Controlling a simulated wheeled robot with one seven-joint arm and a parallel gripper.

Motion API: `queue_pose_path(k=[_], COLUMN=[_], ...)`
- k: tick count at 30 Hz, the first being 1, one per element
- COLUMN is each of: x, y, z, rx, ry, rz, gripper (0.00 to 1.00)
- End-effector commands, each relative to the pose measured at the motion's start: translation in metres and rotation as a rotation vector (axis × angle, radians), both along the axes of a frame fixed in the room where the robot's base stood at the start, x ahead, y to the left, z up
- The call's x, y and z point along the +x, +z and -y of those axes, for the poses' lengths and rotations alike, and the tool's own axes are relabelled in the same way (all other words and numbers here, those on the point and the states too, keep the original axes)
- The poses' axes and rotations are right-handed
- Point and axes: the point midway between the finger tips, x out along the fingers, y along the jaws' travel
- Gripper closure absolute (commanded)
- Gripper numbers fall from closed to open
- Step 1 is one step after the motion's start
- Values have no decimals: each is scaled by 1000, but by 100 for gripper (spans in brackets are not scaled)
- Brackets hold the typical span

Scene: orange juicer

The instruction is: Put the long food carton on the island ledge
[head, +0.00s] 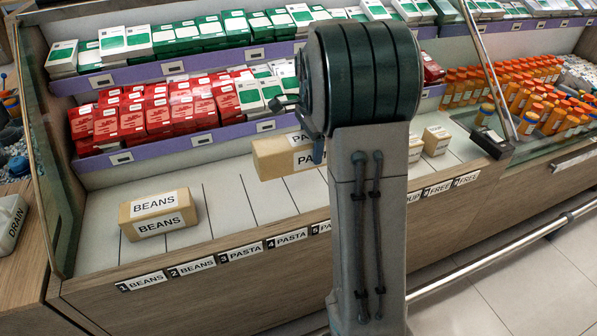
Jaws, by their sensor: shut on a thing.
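A long tan carton (268,160) with a white label reading "PA…" shows just left of my arm, over the ledge; its right end is hidden behind the arm. It appears raised above the ledge surface. Only a small dark part of my gripper (284,102) shows beside the arm; its fingers are hidden behind the arm, shut on this carton. The island ledge (225,208) is a pale, slotted surface with numbered labels along its front edge, including beans and pasta.
A tan beans carton (158,213) sits on the ledge at left. Another tan carton (436,140) stands right of my arm. Red boxes (150,110) and green-and-white boxes (190,38) fill the shelves behind. Orange-capped bottles (480,85) stand at right. A glass panel (45,150) closes the left end.

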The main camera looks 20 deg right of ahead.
Motion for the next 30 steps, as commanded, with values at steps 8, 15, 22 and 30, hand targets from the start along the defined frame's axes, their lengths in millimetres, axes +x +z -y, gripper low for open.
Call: queue_pose_path(k=[8, 15, 22, 30], x=[5, 14, 18, 17], y=[-24, -56, -70, -100], z=[-38, -89, -114, -115], rx=[1, 0, 0, 0], ry=[9, 5, 2, -1], rz=[-2, -1, 1, -3], gripper=[66, 66, 66, 66])
